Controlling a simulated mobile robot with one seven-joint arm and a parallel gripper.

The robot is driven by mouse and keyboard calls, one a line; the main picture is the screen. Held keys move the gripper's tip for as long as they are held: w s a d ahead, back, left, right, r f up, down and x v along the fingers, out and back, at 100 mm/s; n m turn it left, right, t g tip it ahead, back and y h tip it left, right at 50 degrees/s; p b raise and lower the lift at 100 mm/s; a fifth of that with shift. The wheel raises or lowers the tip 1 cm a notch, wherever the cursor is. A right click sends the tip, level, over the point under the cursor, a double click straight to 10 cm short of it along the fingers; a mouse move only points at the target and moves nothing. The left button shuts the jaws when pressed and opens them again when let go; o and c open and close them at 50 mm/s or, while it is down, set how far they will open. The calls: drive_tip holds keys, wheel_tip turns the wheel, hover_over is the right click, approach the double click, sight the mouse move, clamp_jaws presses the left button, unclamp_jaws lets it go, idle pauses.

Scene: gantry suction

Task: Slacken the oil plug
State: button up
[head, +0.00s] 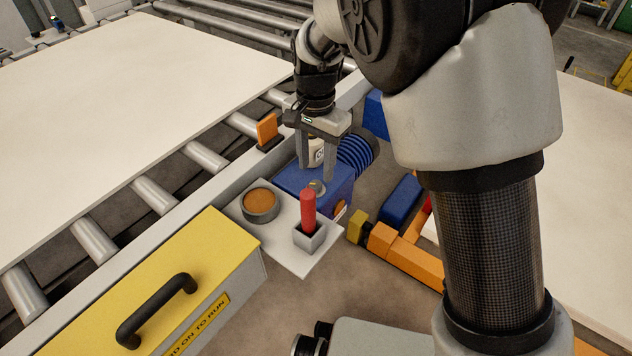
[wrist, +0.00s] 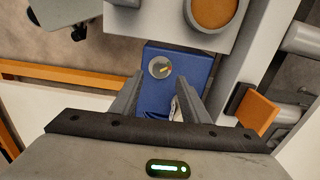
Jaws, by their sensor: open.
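The oil plug (head: 318,186) is a small round grey cap on top of a blue housing (head: 338,190) beside the conveyor frame. In the wrist view the plug (wrist: 160,67) shows a yellow mark on its face, and the blue housing (wrist: 155,98) lies around it. My gripper (head: 317,172) points down over the housing with its two fingers apart and nothing held. In the wrist view the gripper (wrist: 159,80) has its fingertips to either side, with the plug slightly beyond them. I cannot tell the exact height gap.
A grey shelf (head: 290,250) in front bears a cup of brown material (head: 260,203) and a red handle (head: 309,209) in a grey holder. A yellow box with a black handle (head: 155,310) stands at front left. An orange block (head: 267,130) sits on the conveyor frame.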

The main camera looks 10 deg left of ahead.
sight(316, 183)
wheel_tip(316, 183, down, 5)
drive_tip(key=shift+r+b, duration=0.1)
drive_tip(key=shift+b, duration=0.45)
drive_tip(key=c, duration=1.1)
